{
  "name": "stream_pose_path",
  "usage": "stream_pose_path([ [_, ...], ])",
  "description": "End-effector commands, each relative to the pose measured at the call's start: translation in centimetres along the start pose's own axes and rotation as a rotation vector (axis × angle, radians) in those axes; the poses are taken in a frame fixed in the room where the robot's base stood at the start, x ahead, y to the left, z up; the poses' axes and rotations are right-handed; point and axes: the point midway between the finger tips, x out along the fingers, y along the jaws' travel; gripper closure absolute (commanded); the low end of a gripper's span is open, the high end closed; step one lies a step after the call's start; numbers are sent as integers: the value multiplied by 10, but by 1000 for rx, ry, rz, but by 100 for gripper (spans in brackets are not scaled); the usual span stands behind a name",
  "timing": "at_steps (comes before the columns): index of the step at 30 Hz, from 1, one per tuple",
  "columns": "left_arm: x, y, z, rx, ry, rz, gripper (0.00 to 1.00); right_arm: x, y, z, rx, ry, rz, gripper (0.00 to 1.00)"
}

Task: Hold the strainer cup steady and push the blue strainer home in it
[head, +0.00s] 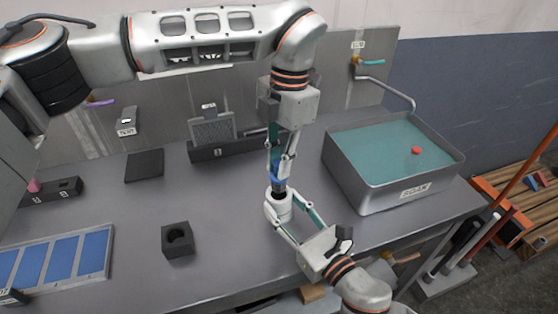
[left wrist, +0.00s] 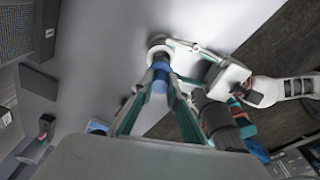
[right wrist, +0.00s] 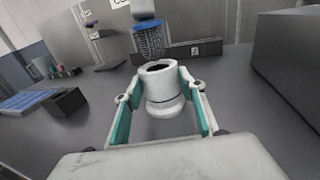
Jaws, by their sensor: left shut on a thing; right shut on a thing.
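The blue strainer (head: 279,183) has a blue collar and a dark mesh body, mesh end down. My left gripper (head: 278,171) is shut on it from above. The white strainer cup (right wrist: 164,92) stands upright between the fingers of my right gripper (right wrist: 163,112), which is shut on it. In the right wrist view the strainer (right wrist: 151,40) hangs above and slightly behind the cup's open mouth, its mesh end close to the rim and apparently outside it. The left wrist view shows the blue collar (left wrist: 160,76) between the fingers, with the cup (left wrist: 160,50) beyond.
A grey basin (head: 392,197) of teal liquid with a red item stands on the right. A dark block with a round hole (head: 178,241) sits at the front. A blue-panelled tray (head: 60,258) lies at left. A dark rack (head: 236,148) stands at the back.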

Motion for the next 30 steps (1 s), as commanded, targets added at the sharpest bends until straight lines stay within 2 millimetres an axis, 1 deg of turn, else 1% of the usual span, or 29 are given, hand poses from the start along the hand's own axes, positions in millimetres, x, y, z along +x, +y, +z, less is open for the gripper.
stream_pose_path([
  [30, 13, 0, 2, -1, 0, 0, 100, 0, 0, 0, 0, -1, 0, 85],
])
